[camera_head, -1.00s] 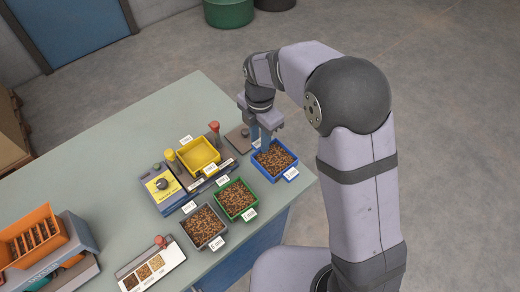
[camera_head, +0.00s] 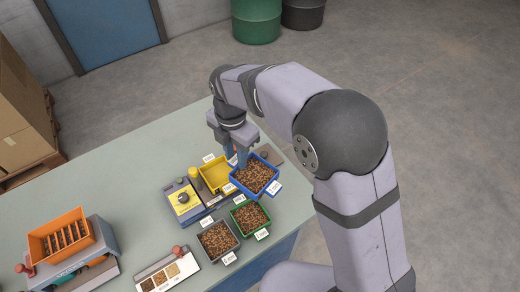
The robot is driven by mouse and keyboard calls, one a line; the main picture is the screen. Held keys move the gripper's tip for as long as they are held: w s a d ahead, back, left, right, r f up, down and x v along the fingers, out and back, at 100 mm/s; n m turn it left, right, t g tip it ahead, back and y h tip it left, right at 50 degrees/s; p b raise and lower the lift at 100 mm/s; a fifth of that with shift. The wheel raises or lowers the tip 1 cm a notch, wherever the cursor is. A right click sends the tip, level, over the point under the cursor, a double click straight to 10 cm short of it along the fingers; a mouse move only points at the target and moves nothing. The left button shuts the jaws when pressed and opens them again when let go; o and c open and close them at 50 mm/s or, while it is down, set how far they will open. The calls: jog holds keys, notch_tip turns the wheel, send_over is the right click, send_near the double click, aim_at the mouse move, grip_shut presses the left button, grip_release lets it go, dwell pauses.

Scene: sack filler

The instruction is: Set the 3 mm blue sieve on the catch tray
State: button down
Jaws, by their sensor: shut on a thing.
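The blue sieve (camera_head: 274,187), a square blue-rimmed tray full of brown granules with a white tag, is held above the table. My gripper (camera_head: 236,159) is shut on its far left rim. The blue sieve is just right of the yellow tray and overlaps the machine's right part in this view. The tags are too small to read.
A green-rimmed tray (camera_head: 237,222) and a grey-rimmed tray (camera_head: 203,252), both with brown granules, stand in front. A sample board (camera_head: 168,272) and an orange slotted unit (camera_head: 52,226) are to the left. The table's back left (camera_head: 140,155) is clear.

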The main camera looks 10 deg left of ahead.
jog(key=shift+s+a+r+m, duration=0.15)
jog(key=shift+s+a+r, duration=0.05)
jog(key=shift+a+r, duration=0.25)
jog(key=shift+s+a+r+m, duration=0.15)
jog(key=shift+s+a+r, duration=0.05)
jog(key=shift+a+r, duration=0.2)
jog(key=r+n, duration=0.1)
jog(key=n, duration=1)
jog(key=a+n, duration=0.1)
jog(key=n, duration=1)
jog(key=r+n+p, duration=0.1)
jog(key=n, duration=1)
jog(key=shift+s+a+r, duration=0.2)
jog(key=shift+s+r, duration=0.1)
jog(key=shift+f, duration=0.1)
